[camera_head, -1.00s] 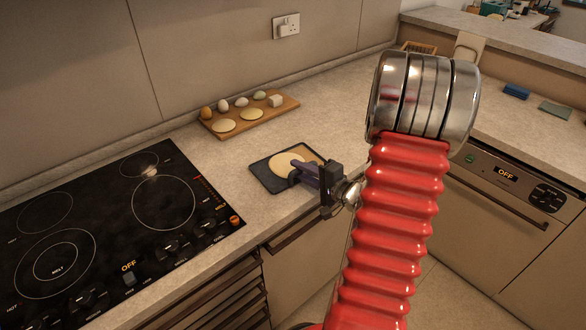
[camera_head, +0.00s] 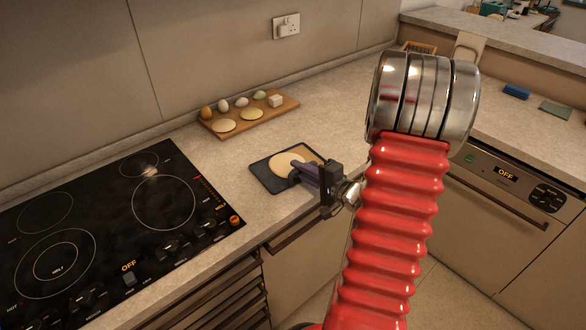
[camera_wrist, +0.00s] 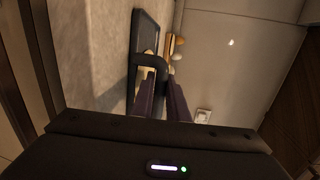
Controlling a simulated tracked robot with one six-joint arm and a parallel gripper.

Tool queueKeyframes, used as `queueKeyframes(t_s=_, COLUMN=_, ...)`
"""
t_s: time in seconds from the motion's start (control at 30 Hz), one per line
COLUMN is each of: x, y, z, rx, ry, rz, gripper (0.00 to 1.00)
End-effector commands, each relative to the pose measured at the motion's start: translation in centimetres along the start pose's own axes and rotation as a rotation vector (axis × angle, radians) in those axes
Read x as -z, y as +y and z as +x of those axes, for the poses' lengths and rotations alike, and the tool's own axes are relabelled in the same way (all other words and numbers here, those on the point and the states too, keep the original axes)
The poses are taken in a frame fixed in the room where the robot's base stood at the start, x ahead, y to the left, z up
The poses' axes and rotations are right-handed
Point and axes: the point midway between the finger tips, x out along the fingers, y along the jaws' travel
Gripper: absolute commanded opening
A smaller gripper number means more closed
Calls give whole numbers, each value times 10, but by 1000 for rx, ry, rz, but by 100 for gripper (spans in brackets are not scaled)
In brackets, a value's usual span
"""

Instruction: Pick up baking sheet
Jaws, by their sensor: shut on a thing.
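The baking sheet (camera_head: 262,178) is a dark, flat, rectangular sheet on the counter right of the hob, near the front edge, with a round pale dough (camera_head: 285,161) on it. In the wrist view the dark sheet (camera_wrist: 146,32) stands edge-on ahead of my fingers. My gripper (camera_head: 297,172) reaches over the sheet's right side. In the wrist view my gripper (camera_wrist: 160,88) has its two purple fingers on either side of a dark curved part, which looks like the sheet's handle, and is shut on it. I cannot tell if the sheet is clear of the counter.
A wooden board (camera_head: 250,115) with eggs, pale discs and a white cube lies behind the sheet. The black hob (camera_head: 100,235) is to the left. A blue block (camera_head: 516,91) and a grey-green cloth (camera_head: 555,110) lie on the right counter.

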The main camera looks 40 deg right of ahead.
Motion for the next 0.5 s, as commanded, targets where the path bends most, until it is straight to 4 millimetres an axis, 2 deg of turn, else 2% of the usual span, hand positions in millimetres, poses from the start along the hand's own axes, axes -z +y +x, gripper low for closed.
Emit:
queueKeyframes(t_s=0.33, x=0, y=0, z=-1, rx=-4, ry=1, rz=2, gripper=0)
queueKeyframes(t_s=0.5, x=0, y=-10, z=-2, rx=-1, ry=1, rz=0, gripper=0)
